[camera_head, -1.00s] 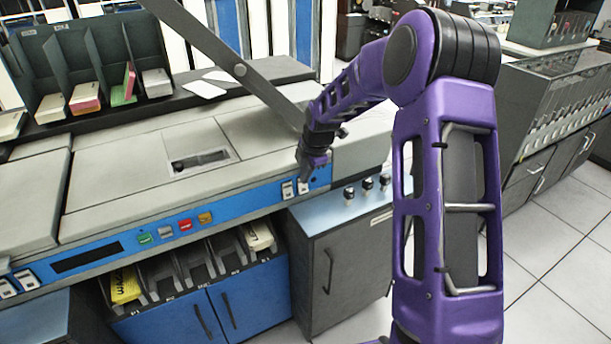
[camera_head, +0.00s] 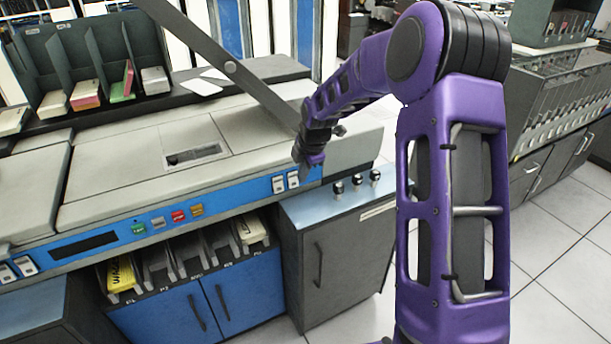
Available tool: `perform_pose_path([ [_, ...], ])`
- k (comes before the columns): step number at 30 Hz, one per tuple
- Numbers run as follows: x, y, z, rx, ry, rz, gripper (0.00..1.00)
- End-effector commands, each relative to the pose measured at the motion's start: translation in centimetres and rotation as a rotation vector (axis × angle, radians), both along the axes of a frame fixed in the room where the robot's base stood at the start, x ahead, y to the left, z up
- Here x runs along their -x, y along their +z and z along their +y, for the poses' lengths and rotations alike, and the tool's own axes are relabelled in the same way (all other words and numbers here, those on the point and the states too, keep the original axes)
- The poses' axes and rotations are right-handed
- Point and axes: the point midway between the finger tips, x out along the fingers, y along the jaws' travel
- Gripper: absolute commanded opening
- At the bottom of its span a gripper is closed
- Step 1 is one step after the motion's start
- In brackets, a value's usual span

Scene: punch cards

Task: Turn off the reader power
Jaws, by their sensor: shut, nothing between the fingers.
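The reader is a long grey machine with a blue front strip (camera_head: 235,195). Two white rocker switches sit side by side near the strip's right end, a left one (camera_head: 278,185) and a right one (camera_head: 293,180). Their labels and positions are too small to read, so I cannot tell which is the reader power. My gripper (camera_head: 306,177) is shut and empty, pointing down just right of the right switch. I cannot tell whether it touches the panel. Both switches show clear of it.
Green, grey, red and orange buttons (camera_head: 178,215) lie along the strip to the left. Another pair of white switches (camera_head: 17,268) is at far left. A grey cabinet (camera_head: 330,265) with several black knobs on its top stands below my gripper. A grey bar (camera_head: 225,75) slants over the machine.

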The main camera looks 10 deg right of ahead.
Motion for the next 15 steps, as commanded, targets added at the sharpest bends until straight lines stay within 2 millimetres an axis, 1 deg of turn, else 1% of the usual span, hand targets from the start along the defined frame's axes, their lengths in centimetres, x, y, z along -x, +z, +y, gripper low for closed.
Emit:
perform_pose_path([
  [1, 0.0, 2.1, -0.2, 0.001, -0.003, -0.010, 0.00],
  [6, 0.6, 5.7, -0.4, 0.000, -0.004, -0.008, 0.00],
  [9, 0.8, 7.2, -0.5, 0.001, -0.002, -0.008, 0.00],
  [12, 1.0, 8.2, -0.5, 0.001, -0.001, -0.007, 0.00],
  [15, 1.1, 8.7, -0.5, 0.000, -0.002, -0.006, 0.00],
])
